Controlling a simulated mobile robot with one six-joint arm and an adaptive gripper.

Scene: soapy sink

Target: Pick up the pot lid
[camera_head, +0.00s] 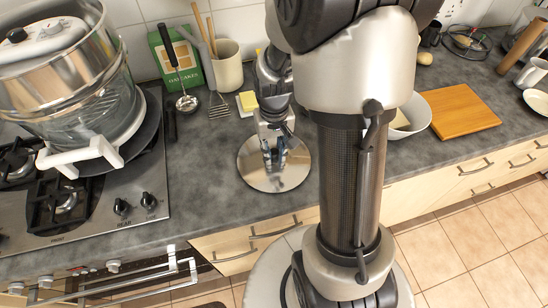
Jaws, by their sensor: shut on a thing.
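The pot lid (256,172) is a round, shiny metal disc on the grey countertop, near its front edge and left of my column. My gripper (273,158) points down at the middle of the lid and is shut on it. The lid's knob is hidden between the fingers. The lid looks about level; I cannot tell whether it touches the counter or is slightly above it.
A gas hob (100,215) with a large steamer pot (62,62) stands at the left. Behind are a green oatcakes box (176,60), a utensil crock (227,68), a ladle (187,103) and yellow butter (248,101). Right of my column are a white bowl (416,114) and a wooden board (462,112).

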